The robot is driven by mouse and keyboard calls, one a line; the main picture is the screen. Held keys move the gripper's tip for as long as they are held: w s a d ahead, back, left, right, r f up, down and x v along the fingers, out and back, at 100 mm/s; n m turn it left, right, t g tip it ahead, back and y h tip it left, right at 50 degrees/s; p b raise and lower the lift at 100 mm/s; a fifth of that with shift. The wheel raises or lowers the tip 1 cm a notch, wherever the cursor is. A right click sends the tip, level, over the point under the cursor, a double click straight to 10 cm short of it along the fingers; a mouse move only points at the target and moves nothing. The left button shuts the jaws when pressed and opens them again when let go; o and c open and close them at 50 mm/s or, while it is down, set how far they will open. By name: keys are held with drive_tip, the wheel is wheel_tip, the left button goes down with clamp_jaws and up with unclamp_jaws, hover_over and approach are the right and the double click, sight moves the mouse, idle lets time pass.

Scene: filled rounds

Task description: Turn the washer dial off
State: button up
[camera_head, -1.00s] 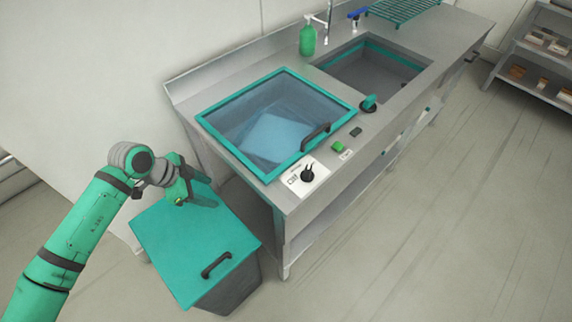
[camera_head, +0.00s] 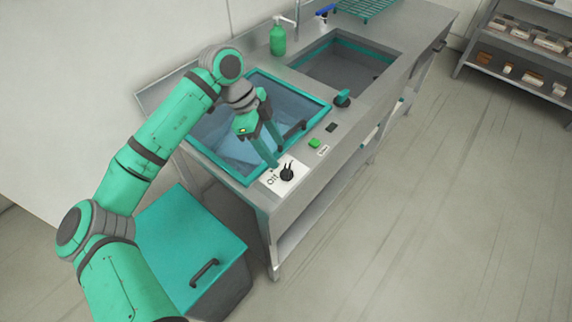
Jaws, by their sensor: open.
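The black washer dial (camera_head: 287,174) stands on a white plate at the front left corner of the steel counter, with an "Off" label (camera_head: 272,179) to its left. Which way its pointer faces is too small to tell. The washer's glass lid in its teal frame (camera_head: 228,168) is closed behind the dial. My gripper (camera_head: 277,156) is open above the lid's front edge, fingers pointing down toward the dial. The fingertips are just behind and above the dial and look apart from it. Part of the lid is hidden behind my arm.
A green button (camera_head: 314,143), a dark switch (camera_head: 331,127) and a teal-handled knob (camera_head: 342,98) line the counter front. The lid's dark handle (camera_head: 294,131) is close to my fingers. A teal-lidded bin (camera_head: 190,240) stands below left. The floor at right is clear.

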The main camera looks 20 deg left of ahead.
sight(287, 169)
drive_tip(key=x, duration=0.8)
drive_tip(key=shift+f, duration=0.15)
drive_tip(key=shift+a, duration=0.1)
drive_tip(key=shift+c, duration=0.6)
drive_tip(key=c, duration=0.9)
